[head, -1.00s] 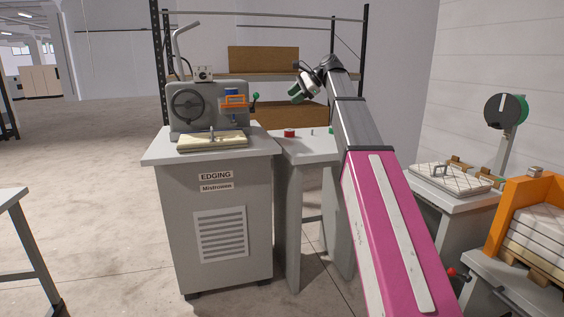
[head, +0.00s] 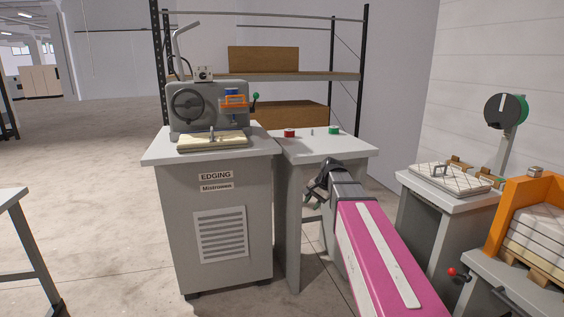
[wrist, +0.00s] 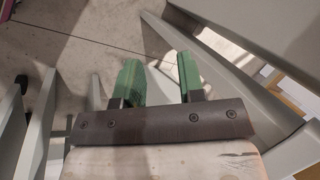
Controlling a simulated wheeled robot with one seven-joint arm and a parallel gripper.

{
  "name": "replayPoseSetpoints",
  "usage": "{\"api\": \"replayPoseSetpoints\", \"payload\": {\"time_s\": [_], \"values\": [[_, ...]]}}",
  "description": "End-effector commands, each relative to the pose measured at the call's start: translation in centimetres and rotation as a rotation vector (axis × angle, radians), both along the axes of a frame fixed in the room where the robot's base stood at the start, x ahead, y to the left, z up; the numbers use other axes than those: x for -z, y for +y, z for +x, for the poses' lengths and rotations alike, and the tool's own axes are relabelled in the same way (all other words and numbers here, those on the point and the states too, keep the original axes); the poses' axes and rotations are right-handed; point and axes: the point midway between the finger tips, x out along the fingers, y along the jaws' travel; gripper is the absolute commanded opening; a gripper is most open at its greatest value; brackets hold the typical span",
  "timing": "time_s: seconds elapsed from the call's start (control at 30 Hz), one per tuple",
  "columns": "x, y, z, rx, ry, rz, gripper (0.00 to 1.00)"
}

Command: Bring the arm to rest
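My gripper (wrist: 159,66) shows two green fingers in the wrist view, held apart with nothing between them. Bare concrete floor and grey machine or table legs lie beyond the fingertips. In the head view my pink and grey arm is folded low in front of the small grey side table (head: 350,150). Its dark wrist end is beside the table's legs, below the top.
The edging machine (head: 185,105) stands on a grey cabinet (head: 240,255) at left. A red spool (head: 290,133) and a green spool (head: 334,130) sit on the side table. Open floor lies left.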

Motion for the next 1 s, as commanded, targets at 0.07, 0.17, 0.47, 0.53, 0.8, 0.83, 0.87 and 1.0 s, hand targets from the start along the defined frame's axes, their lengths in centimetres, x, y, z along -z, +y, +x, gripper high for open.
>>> {"api": "replayPoseSetpoints", "payload": {"time_s": [0.07, 0.17, 0.47, 0.53, 0.8, 0.83, 0.87, 1.0], "values": [[3.4, -0.8, -2.7, -0.050, 0.003, -0.055, 0.36], [6.9, -1.8, -5.4, -0.123, 0.003, -0.122, 0.36], [15.7, -4.8, -14.2, -0.370, 0.023, -0.307, 0.36], [17.1, -5.4, -16.0, -0.425, 0.032, -0.341, 0.36], [19.9, -6.6, -19.8, -0.556, 0.048, -0.413, 0.36], [20.0, -6.7, -19.9, -0.560, 0.048, -0.416, 0.36], [20.0, -6.7, -19.9, -0.564, 0.048, -0.418, 0.36], [20.1, -6.7, -19.9, -0.567, 0.048, -0.419, 0.36]]}}
